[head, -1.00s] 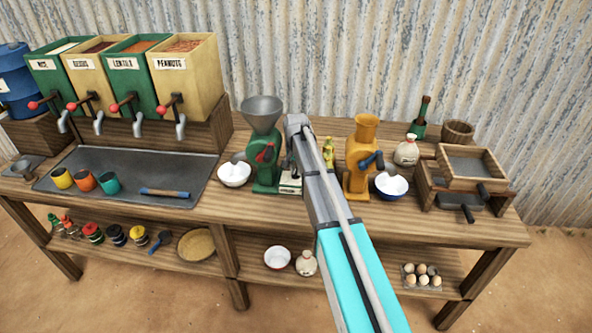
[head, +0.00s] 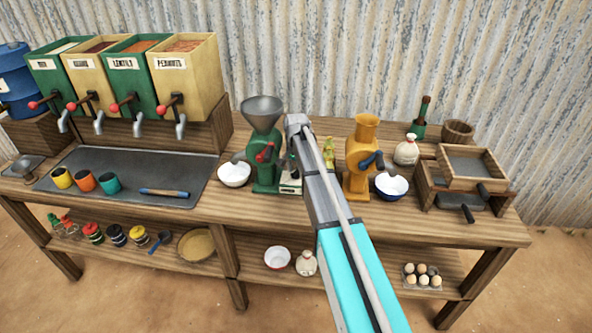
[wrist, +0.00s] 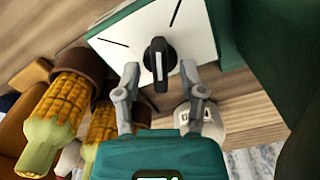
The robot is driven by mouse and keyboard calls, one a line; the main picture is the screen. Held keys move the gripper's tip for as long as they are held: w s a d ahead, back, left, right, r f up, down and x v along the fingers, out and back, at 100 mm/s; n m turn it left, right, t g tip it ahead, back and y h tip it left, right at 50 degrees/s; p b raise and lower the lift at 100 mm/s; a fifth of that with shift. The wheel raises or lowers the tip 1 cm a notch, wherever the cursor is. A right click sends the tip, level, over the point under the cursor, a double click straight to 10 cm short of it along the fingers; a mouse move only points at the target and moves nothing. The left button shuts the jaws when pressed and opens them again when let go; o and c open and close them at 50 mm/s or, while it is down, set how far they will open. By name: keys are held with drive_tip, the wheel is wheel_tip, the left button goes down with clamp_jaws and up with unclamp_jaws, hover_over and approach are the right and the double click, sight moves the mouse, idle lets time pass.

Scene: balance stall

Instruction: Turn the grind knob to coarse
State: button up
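The black grind knob (wrist: 159,62) with a white pointer line sits on a white dial plate (wrist: 190,40) in the wrist view. Two dark marks show on the plate; no lettering on it is readable. My gripper (wrist: 160,72) is open, with one grey fingertip on each side of the knob and a visible gap to it. In the head view the green grinder (head: 264,150) with a grey hopper stands left of my arm.
A white bowl (head: 234,174) stands left of the green grinder. An orange grinder (head: 358,158) and a blue-rimmed bowl (head: 391,186) stand right of my arm. Bare tabletop (head: 235,205) shows in front.

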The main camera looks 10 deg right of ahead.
sight(296, 169)
drive_tip(key=shift+n, duration=0.5)
drive_tip(key=shift+n, duration=1.1)
wheel_tip(296, 169, up, 14)
drive_tip(key=p, duration=1.4)
drive_tip(key=s+f+n+b, duration=0.1)
drive_tip(key=s+f+b, duration=0.2)
drive_tip(key=s, duration=0.7)
drive_tip(key=s+f+n+b, duration=0.2)
drive_tip(key=s, duration=0.7)
drive_tip(key=s+f+n+b, duration=0.2)
drive_tip(key=s+f+b, duration=0.1)
drive_tip(key=s, duration=0.7)
drive_tip(key=shift+s+f+b, duration=0.35)
drive_tip(key=shift+o, duration=0.3)
drive_tip(key=shift+a, duration=0.1)
